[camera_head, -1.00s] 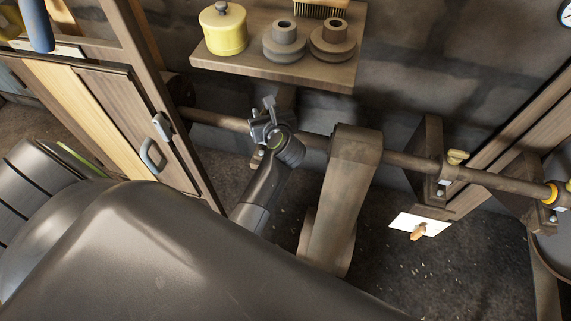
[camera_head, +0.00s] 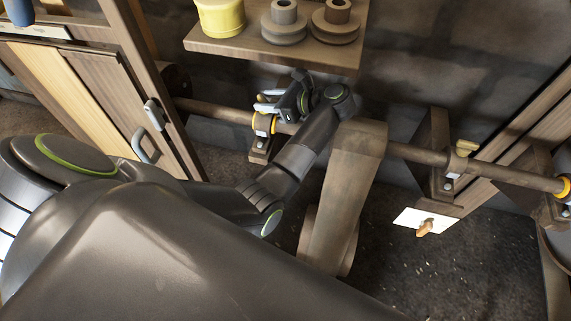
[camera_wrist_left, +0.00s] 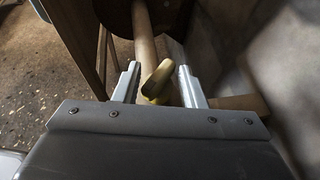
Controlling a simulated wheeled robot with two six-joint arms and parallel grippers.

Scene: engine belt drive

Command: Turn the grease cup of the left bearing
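The grease cup of the left bearing is a small brass wing-shaped cap (camera_wrist_left: 157,84), seen in the left wrist view between the fingers of my left gripper (camera_wrist_left: 158,72). A gap shows on each side of it, so the gripper is open and not touching its sides. In the head view my left gripper (camera_head: 262,102) is just above the left bearing (camera_head: 261,141) on the shaft (camera_head: 215,114). The cup is largely hidden there by the gripper. My right gripper is not in view.
A wooden shelf (camera_head: 220,47) with a yellow tin (camera_head: 220,17) and stepped pulleys (camera_head: 283,27) is close above the gripper. A wide belt (camera_head: 345,190) runs down to its right. Another bearing with a brass cup (camera_head: 464,147) stands further right. A wooden cabinet (camera_head: 88,95) is at left.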

